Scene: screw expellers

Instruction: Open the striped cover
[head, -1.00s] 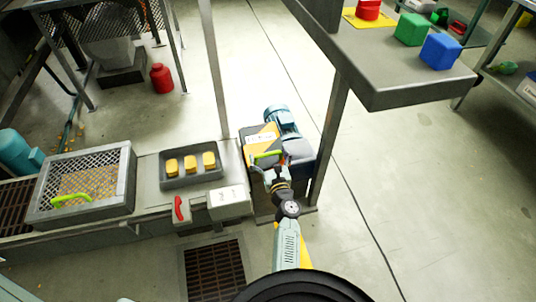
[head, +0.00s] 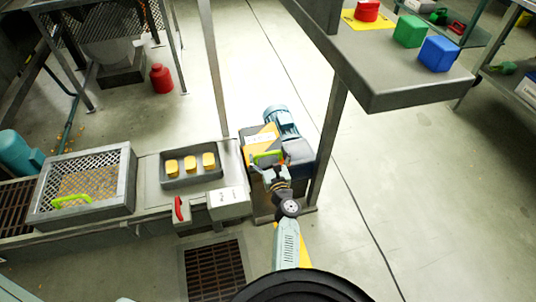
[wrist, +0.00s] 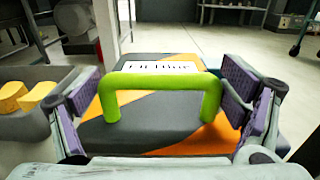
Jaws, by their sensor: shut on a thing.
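The striped cover (head: 268,131) lies on top of a dark box beside the blue motor; in the wrist view the cover (wrist: 160,126) has orange and dark diagonal bands and a white label. It looks closed, though its edges are partly hidden. Its green bar handle (wrist: 160,84) stands up across the middle of the wrist view, and it also shows in the head view (head: 266,155). My gripper (wrist: 162,100) has one purple-padded finger at each end of the handle and is shut on it. In the head view my gripper (head: 269,168) partly hides the cover's near side.
A mesh-topped box (head: 84,185) with another green handle stands at left. A grey tray (head: 191,178) with yellow blocks and a red lever (head: 179,208) are left of the cover. A metal post (head: 327,150) and raised shelf (head: 400,88) rise close on the right.

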